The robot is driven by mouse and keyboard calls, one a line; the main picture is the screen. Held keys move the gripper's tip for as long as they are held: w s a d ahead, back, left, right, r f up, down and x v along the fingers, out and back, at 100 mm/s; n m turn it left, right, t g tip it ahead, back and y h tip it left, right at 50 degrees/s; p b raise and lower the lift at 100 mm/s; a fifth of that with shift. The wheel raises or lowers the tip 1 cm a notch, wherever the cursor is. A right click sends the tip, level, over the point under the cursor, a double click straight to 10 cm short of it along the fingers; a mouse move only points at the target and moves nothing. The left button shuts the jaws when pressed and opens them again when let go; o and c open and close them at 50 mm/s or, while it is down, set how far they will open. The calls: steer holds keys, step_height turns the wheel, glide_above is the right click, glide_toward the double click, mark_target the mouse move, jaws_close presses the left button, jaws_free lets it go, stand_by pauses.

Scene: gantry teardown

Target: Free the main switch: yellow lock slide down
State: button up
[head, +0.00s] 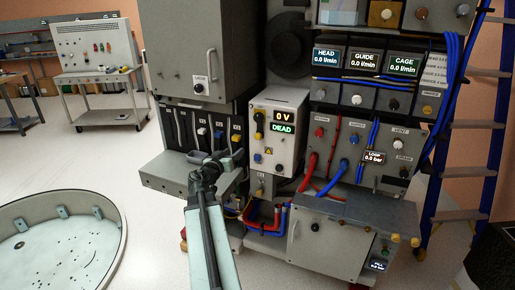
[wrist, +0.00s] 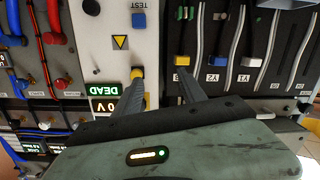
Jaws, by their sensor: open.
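The main switch panel (head: 285,118) is a light grey box whose displays read "0 V" and "DEAD". On its left side is a black switch handle (head: 259,118) with the small yellow lock slide (head: 258,136) at its lower end. In the wrist view, which shows the panel upside down, the yellow slide (wrist: 137,72) sits just beyond the tip of one finger. That finger hides what lies behind it. My gripper (wrist: 160,82) is open and empty, its other finger in front of a yellow plug. In the head view my gripper (head: 219,156) is left of the slide and lower.
A row of cable plugs, including a yellow one (wrist: 182,60), stands left of the panel. A blue test button (head: 257,158) sits below the slide. Red and blue hoses (head: 312,165) run to the right. A grey ledge (head: 165,176) juts out at lower left.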

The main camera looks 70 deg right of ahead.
steer(key=h, duration=0.1)
glide_toward(257, 138)
steer(key=d, duration=1)
steer(key=shift+s+f, duration=0.15)
jaws_close()
stand_by(0.8)
